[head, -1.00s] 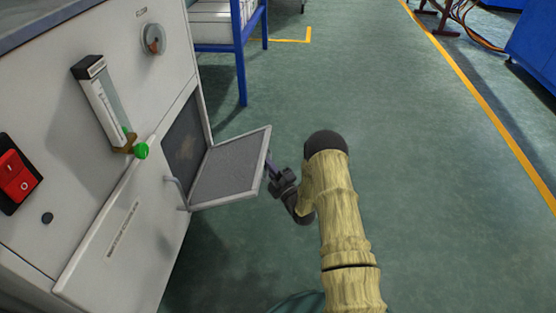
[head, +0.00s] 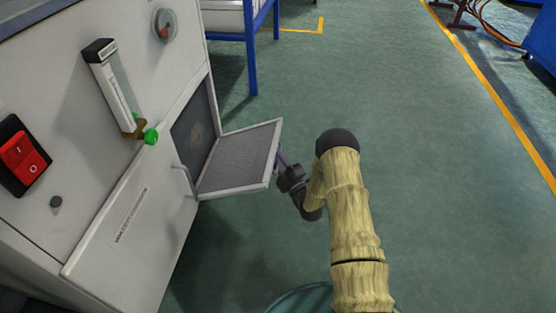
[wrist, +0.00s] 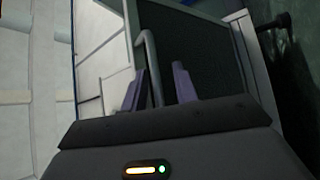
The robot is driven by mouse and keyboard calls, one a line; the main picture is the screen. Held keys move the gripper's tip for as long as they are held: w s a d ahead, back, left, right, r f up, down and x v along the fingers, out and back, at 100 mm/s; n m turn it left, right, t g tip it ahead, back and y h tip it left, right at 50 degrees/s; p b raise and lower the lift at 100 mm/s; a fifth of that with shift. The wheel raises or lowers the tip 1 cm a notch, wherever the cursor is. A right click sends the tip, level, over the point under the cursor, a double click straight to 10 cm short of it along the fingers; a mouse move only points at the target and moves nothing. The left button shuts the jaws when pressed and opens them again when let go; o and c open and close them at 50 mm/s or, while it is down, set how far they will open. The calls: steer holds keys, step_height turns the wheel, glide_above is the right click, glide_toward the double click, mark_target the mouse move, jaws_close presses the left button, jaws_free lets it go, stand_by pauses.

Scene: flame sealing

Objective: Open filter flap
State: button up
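The filter flap (head: 238,158) is a grey mesh panel in a light frame. It stands swung out from the white cabinet, and the dark opening (head: 194,128) behind it shows. My gripper (head: 281,157) is at the flap's outer right edge; whether it touches the edge cannot be told. In the wrist view my gripper's two purple fingers (wrist: 160,86) are apart, with the dark mesh of the flap (wrist: 190,45) beyond them. A bent grey handle (wrist: 149,60) appears between the fingers in that view. The handle also shows near the flap's inner lower side (head: 184,181).
The white cabinet (head: 130,225) fills the left, with a red switch (head: 22,158), a flow gauge (head: 115,85) with a green knob (head: 151,136), and a round dial (head: 165,26). A blue rack (head: 250,50) stands behind. The green floor (head: 430,170) at right is clear.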

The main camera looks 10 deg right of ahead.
steer(key=shift+d, duration=0.1)
steer(key=p+v, duration=0.9)
steer(key=v, duration=0.8)
steer(key=shift+s+f, duration=0.15)
steer(key=shift+s, duration=0.05)
